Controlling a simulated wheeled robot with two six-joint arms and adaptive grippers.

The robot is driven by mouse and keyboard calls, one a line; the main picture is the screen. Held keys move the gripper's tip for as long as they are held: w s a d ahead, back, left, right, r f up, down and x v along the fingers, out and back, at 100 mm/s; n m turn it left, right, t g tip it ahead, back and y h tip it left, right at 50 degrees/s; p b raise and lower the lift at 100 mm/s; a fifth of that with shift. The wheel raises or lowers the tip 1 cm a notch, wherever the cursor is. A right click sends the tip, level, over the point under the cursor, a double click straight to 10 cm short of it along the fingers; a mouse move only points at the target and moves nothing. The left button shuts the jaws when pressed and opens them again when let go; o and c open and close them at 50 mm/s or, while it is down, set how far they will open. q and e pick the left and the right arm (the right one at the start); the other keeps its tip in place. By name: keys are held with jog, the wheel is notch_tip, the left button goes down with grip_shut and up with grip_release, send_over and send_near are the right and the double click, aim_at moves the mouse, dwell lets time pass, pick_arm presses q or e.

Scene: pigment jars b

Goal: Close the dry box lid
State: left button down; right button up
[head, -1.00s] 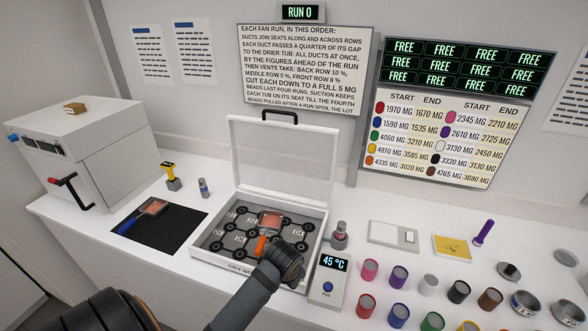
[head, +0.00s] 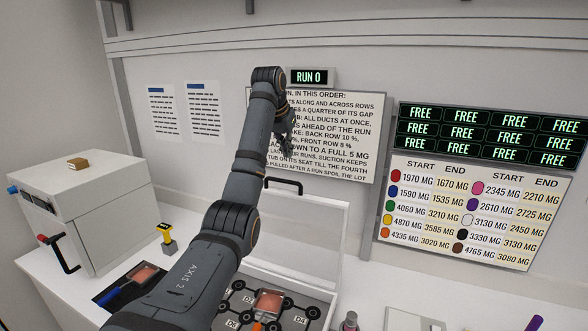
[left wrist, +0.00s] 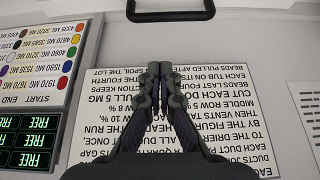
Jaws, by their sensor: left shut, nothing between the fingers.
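The dry box lid (head: 341,232), a clear panel in a white frame, stands open and upright at the back of the dry box. Its black handle (head: 284,181) is at the top edge and also shows in the left wrist view (left wrist: 170,14). Inside the box, dark seat tiles (head: 297,313) hold a reddish tub (head: 268,300); the box front is out of frame. My left gripper (head: 287,147) is raised above the handle, before the wall sign. Its fingers (left wrist: 158,70) are shut and empty, apart from the handle. My right gripper is out of view.
My left arm crosses the box's left side. The wall sign (head: 345,140) is close behind the gripper.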

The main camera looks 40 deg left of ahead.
pick_arm(q)
jog(key=p+x, duration=0.1)
jog(key=x, duration=0.1)
jog(key=s+p+x, duration=0.1)
jog(key=p+x, duration=0.1)
jog(key=x, duration=0.1)
jog(key=f+p+x, duration=0.1)
jog(key=p+x, duration=0.1)
jog(key=x, duration=0.1)
jog(key=shift+s+f, duration=0.1)
jog(key=shift+s, duration=0.15)
jog(key=shift+s+d, duration=0.1)
jog(key=shift+s, duration=0.25)
jog(key=shift+w+f, duration=0.2)
jog(key=shift+w, duration=0.05)
jog(key=shift+f, duration=0.1)
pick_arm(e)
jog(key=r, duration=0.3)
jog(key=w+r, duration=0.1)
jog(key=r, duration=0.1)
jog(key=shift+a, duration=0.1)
